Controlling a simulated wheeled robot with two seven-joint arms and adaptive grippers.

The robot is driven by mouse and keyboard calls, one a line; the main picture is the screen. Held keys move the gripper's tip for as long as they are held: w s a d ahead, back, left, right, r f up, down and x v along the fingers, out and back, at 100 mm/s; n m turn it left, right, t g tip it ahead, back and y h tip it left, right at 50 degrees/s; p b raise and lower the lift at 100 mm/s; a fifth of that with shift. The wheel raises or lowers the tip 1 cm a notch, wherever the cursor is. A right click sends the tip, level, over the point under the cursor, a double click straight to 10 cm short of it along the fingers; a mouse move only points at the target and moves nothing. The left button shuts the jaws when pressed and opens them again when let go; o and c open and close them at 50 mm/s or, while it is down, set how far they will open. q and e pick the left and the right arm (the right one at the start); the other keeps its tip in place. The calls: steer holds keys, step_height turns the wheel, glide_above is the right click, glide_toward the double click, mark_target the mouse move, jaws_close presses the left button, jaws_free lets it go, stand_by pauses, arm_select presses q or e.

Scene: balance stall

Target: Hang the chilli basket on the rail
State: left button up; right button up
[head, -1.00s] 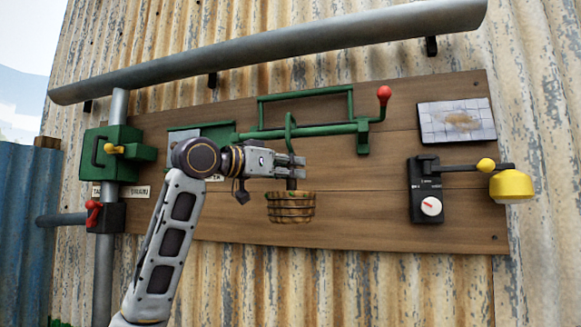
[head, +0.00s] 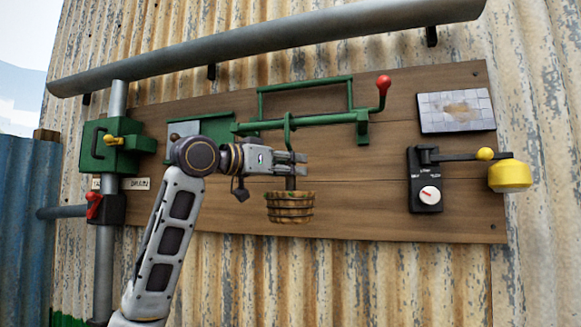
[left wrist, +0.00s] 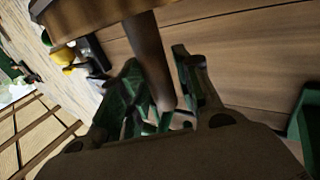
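The chilli basket (head: 290,208) is a small brown woven tub with a dark stem and a green hook (head: 288,130) on top. My left gripper (head: 291,164) is shut on its stem, above the tub. In the left wrist view the brown stem (left wrist: 150,55) stands between the finger pads (left wrist: 157,95). The basket hangs upright in front of the board. The hook's top shows slightly above the green rail (head: 325,119); I cannot tell whether it touches it. My right gripper is not in view.
The wooden board (head: 400,190) carries a green box (head: 100,148) at left, a red-knobbed crank (head: 383,86) right of the hook, a tiled panel (head: 456,112), and a dial box (head: 427,190) with a yellow lamp-like head (head: 510,175). A grey pipe (head: 270,42) crosses above.

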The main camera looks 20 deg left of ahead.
arm_select(q)
steer(key=shift+o, duration=0.7)
steer(key=v, duration=1.2)
stand_by(0.4)
